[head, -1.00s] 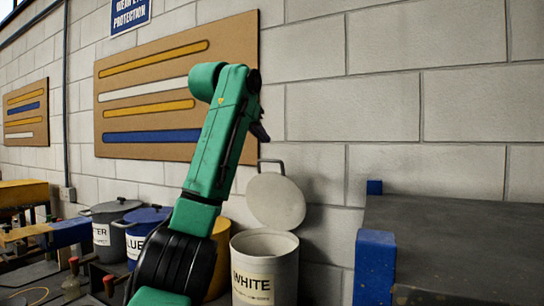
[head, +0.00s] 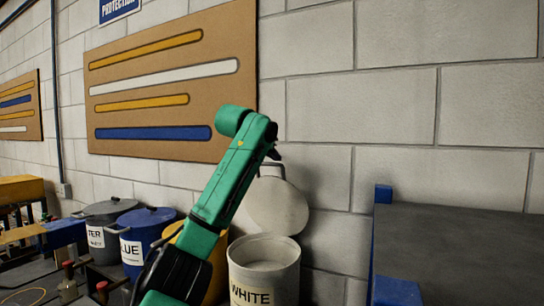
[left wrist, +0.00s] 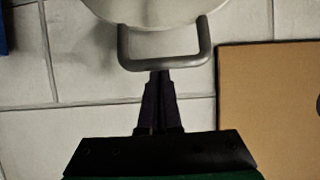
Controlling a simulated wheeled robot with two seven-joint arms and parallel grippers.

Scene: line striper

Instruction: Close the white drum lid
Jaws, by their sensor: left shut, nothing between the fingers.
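The white drum (head: 264,252) stands against the wall with its mouth open and a "WHITE" label on its front. Its round pale lid (head: 280,208) stands raised, nearly upright, behind the mouth, with a grey loop handle (head: 284,172) at its top edge. My left gripper (head: 274,154) is shut and empty, at the handle's upper left in the head view. In the left wrist view, the closed fingertips (left wrist: 160,76) are right by the middle of the handle bar (left wrist: 160,65); whether they touch it I cannot tell. My right gripper is not in view.
A blue drum (head: 138,238) and a grey drum (head: 97,238) with lids on stand to the left. A yellow drum (head: 217,270) is partly hidden behind my left arm. A dark bench top (head: 460,255) with blue corners is at the right. A board with coloured strips (head: 105,68) hangs behind.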

